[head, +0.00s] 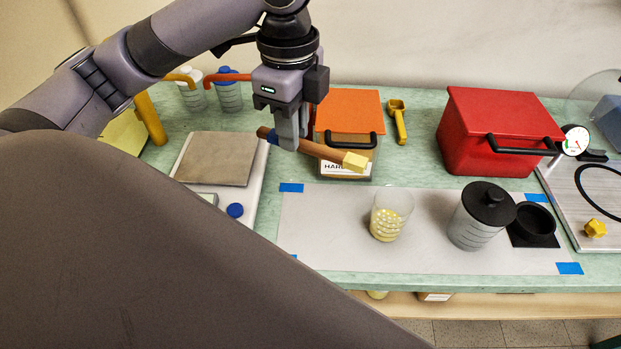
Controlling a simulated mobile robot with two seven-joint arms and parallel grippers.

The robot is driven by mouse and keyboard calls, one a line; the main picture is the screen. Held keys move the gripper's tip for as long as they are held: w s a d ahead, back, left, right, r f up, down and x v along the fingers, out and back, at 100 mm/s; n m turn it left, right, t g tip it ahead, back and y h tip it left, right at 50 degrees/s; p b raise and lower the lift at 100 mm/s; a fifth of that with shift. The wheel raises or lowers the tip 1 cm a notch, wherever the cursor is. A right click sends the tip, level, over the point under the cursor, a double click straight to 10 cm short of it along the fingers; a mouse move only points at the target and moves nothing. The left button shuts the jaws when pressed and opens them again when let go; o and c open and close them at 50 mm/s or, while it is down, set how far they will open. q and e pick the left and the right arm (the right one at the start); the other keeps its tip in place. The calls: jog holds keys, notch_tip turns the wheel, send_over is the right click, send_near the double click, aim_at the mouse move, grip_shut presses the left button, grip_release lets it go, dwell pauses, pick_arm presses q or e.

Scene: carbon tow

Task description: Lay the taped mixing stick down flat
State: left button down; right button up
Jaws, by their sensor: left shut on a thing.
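The mixing stick (325,152) is a brown rod with a pale yellow block on its right end and a blue band near the gripper. My left gripper (287,143) points down and is shut on the stick near its left end. The stick slants slightly down to the right, above the bench, in front of the orange-lidded box. I cannot tell its exact height. My right gripper is not in view.
A clear cup with yellowish contents (387,226) and a black-lidded jar (478,222) stand on the white sheet (320,240). A scale (215,160) is at left, an orange-lidded box (350,112) behind, a red box (492,125) at right. The sheet's left part is clear.

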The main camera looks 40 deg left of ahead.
pick_arm(q)
jog(key=b, duration=0.3)
send_over(297, 219)
notch_tip(297, 219, down, 14)
jog(key=shift+r, duration=0.2)
jog(key=shift+f, duration=2.7)
jog(key=c, duration=1.1)
grip_release()
notch_tip(297, 219, up, 12)
jog(key=shift+r+p, duration=0.1)
jog(key=shift+p, duration=0.5)
